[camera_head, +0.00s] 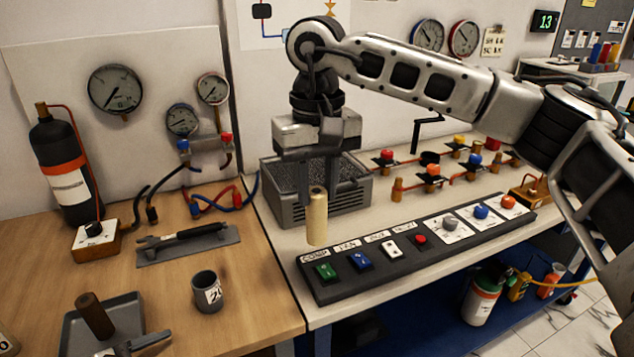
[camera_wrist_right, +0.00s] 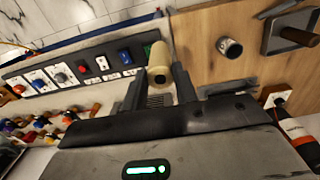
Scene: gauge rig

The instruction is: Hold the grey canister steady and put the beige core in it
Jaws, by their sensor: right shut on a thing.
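The beige core (camera_head: 317,218) is a pale upright cylinder, held by my right gripper (camera_head: 318,188) above the pale bench. In the right wrist view the core (camera_wrist_right: 158,62) shows its end with a dark hole, between the two fingers. The grey canister (camera_head: 208,292) is a small dark grey cup with a white label, upright on the wooden table, left of and nearer than the core. It also shows in the right wrist view (camera_wrist_right: 229,47), apart from the gripper. Its inside looks dark. My left gripper is in neither view.
A grey crate (camera_head: 292,212) stands behind the core. A black button panel (camera_head: 330,290) lies at the right. A wrench on a grey plate (camera_head: 187,246) lies behind the canister. A tray (camera_head: 132,312) with a brown cylinder (camera_head: 95,316) is at the left front.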

